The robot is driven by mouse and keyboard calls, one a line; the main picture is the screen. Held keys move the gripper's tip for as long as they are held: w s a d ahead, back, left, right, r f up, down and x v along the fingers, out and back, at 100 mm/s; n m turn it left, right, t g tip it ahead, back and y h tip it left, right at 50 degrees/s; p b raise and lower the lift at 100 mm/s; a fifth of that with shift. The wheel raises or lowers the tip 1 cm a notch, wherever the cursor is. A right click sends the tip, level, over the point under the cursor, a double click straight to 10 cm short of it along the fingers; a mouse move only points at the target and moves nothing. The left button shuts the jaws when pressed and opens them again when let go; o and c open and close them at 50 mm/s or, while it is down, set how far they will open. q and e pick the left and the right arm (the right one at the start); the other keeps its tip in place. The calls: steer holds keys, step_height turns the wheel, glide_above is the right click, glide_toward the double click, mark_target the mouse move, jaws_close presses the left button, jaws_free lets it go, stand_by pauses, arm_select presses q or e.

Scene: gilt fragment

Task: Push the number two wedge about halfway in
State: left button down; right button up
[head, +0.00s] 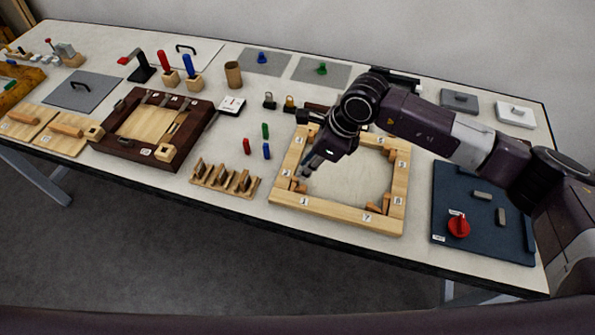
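A light wooden frame (335,217) with numbered labels lies on the table, right of centre, with small orange-brown wedges at its inner corners. The label 2 (286,173) is on its left side, above the label 1 (304,201). A wedge (299,187) shows at the lower left inner corner, near these labels. My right gripper (306,171) reaches over the frame from the right, its fingers together and tips pointing down beside the left inner edge, close to the wedges near label 2. I cannot tell whether it touches one. My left gripper is not in view.
A dark wooden frame (120,142) and a slotted wooden rack (225,190) stand to the left. Small red (246,146), green (265,130) and blue (267,151) pegs stand near the light frame. A dark blue board (470,190) with a red knob (459,226) lies right.

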mark_target(298, 179)
steer(key=p+x, duration=0.1)
steer(key=x, duration=0.4)
steer(key=shift+a+f, duration=0.2)
steer(key=shift+f, duration=0.15)
